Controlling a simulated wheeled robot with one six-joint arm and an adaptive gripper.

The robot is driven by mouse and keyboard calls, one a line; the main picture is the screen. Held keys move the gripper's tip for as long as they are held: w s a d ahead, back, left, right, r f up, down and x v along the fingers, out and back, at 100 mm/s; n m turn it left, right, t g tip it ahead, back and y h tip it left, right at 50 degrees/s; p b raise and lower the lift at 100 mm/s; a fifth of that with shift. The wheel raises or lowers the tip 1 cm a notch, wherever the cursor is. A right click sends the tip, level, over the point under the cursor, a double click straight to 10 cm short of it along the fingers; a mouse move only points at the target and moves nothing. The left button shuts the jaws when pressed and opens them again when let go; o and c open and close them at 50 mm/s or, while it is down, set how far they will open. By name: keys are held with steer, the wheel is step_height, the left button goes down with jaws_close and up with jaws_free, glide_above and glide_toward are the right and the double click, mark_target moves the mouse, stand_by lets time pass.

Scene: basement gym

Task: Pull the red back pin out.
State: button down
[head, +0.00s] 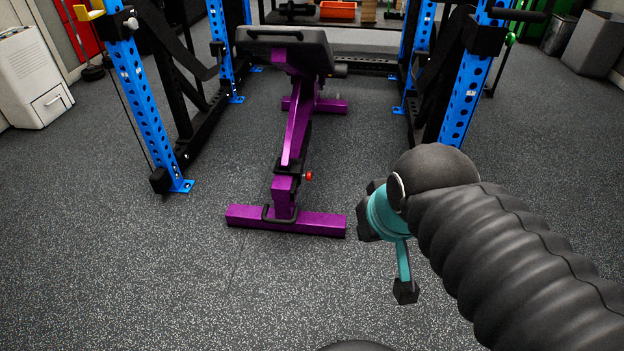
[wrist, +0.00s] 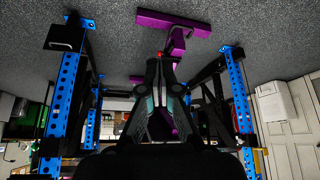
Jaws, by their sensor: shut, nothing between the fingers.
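The red pin (head: 308,175) is a small red knob on the right side of the purple bench's lower frame (head: 298,140), just above its front foot. In the wrist view, which is upside down, the red pin (wrist: 160,54) shows just beyond the fingertips. My gripper (wrist: 163,59) is shut and empty, with its fingertips together and pointing toward the bench. In the head view the gripper is mostly hidden behind my wrist, to the right of and apart from the pin.
Blue rack uprights stand left (head: 140,95) and right (head: 468,90) of the bench. The black bench pad (head: 285,45) is raised at the back. A white cabinet (head: 32,80) stands far left. The speckled floor (head: 130,270) in front is clear.

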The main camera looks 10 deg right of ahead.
steer(key=shift+w, duration=0.1)
steer(key=w+f+n+t+b, duration=0.2)
steer(key=w+f+n, duration=0.15)
steer(key=w, duration=0.95)
steer(key=w+f+n+t+b, duration=0.25)
steer(key=w+f, duration=0.25)
steer(key=w, duration=0.9)
steer(key=w+f+n+t+b, duration=0.1)
steer(key=w+f+n+t, duration=0.3)
steer(key=w, duration=0.9)
steer(key=w+f+n+b, duration=0.3)
steer(key=w+f, duration=0.7)
steer(key=f, duration=0.5)
steer(key=n+t+b, duration=0.2)
steer(key=n+t, duration=0.2)
steer(key=n, duration=0.1)
glide_toward(304, 176)
steer(key=s, duration=0.3)
steer(key=shift+a+f, duration=0.15)
steer(key=shift+a, duration=0.1)
steer(key=shift+w, duration=0.1)
steer(key=w+b, duration=0.1)
steer(key=w, duration=0.9)
